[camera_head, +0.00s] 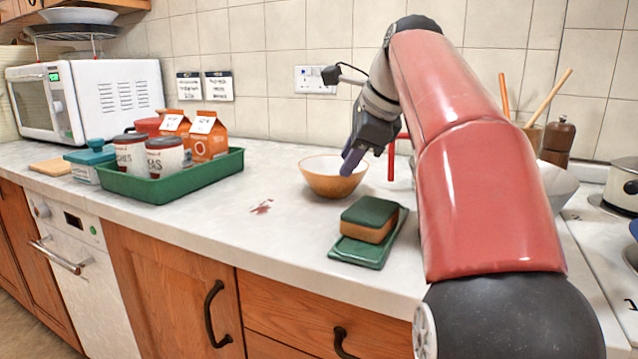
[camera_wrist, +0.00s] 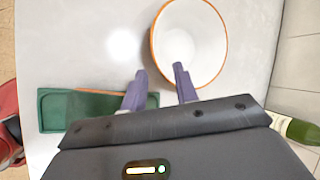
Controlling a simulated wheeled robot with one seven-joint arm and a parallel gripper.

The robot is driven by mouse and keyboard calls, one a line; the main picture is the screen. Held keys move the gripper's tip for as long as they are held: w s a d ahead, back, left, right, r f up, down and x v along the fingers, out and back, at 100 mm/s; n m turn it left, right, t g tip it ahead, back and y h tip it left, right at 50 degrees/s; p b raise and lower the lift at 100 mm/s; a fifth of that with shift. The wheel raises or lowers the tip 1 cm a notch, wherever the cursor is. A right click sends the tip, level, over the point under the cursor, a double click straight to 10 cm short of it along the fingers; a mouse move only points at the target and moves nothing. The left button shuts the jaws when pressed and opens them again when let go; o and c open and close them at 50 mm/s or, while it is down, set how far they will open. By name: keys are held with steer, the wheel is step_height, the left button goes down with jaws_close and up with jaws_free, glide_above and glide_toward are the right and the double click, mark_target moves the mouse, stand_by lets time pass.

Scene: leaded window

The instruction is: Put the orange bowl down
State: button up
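The orange bowl (camera_head: 322,184), white inside, appears to rest upright on the white counter (camera_head: 215,222), in front of the tiled wall. In the wrist view the bowl (camera_wrist: 205,35) is at the top, partly cut off by the frame. My gripper (camera_head: 350,163) is at the bowl's right side, pointing down. In the wrist view its two purple fingers (camera_wrist: 160,70) stand apart with a clear gap. One finger overlaps the bowl's inside and the other is outside, with the rim running between them. I see no finger pressing on the rim.
A sponge (camera_head: 368,220) lies on a small green tray (camera_head: 357,252) in front of the bowl. A larger green tray (camera_head: 178,188) holds cans and orange cartons at left. A green bottle (camera_wrist: 298,129) shows in the wrist view. The counter left of the bowl is clear apart from a red stain (camera_head: 262,207).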

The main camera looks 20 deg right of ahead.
mark_target(332, 179)
steer(key=x, duration=0.2)
steer(key=b+x, duration=0.1)
steer(key=x, duration=0.4)
steer(key=shift+a+f, duration=0.1)
steer(key=shift+a, duration=0.2)
steer(key=shift+c, duration=0.3)
jaws_close()
